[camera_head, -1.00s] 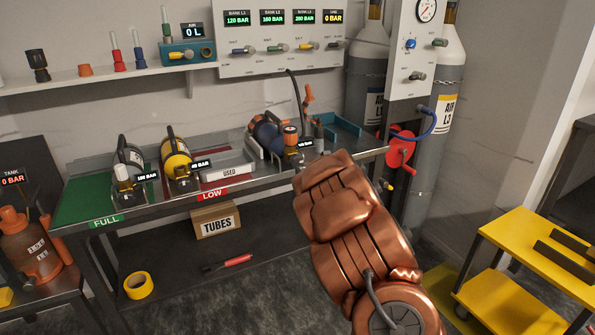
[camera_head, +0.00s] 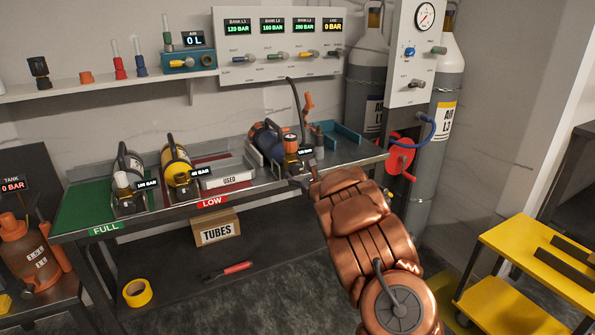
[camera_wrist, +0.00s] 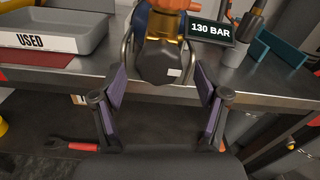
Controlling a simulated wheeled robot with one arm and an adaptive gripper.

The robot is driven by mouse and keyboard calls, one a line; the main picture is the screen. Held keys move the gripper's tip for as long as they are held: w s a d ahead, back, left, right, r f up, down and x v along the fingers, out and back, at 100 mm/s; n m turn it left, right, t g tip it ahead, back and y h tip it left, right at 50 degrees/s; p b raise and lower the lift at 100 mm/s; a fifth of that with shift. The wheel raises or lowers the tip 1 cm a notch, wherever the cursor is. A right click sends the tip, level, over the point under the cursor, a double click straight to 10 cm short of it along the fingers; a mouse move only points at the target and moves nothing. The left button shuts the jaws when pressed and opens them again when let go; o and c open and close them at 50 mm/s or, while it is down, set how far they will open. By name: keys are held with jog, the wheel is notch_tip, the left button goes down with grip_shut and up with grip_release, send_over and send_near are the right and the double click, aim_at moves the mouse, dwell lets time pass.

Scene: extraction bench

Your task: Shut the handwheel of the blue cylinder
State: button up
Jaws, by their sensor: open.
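The blue cylinder (camera_head: 266,140) lies on the bench with its valve end toward me. A brass and orange valve (camera_head: 291,142) sits at that end. In the wrist view a dark handwheel (camera_wrist: 160,62) with a pale patch stands on the brass valve stem, and a sliver of the blue body (camera_wrist: 142,24) shows behind. My gripper (camera_wrist: 161,84) is open, with one finger on each side below the handwheel; no contact shows. In the head view my arm mostly hides the gripper (camera_head: 306,183). A label (camera_wrist: 209,29) beside the valve reads 130 BAR.
The grey USED tray (camera_head: 228,178) is left of the blue cylinder, with a yellow cylinder (camera_head: 176,162) beyond it. A teal holder (camera_head: 341,140) is to the right. The bench's front edge (camera_wrist: 75,83) runs close under the handwheel.

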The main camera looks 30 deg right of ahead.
jog(key=shift+w+d+f, duration=0.1)
jog(key=shift+w, duration=0.75)
jog(key=c, duration=1.2)
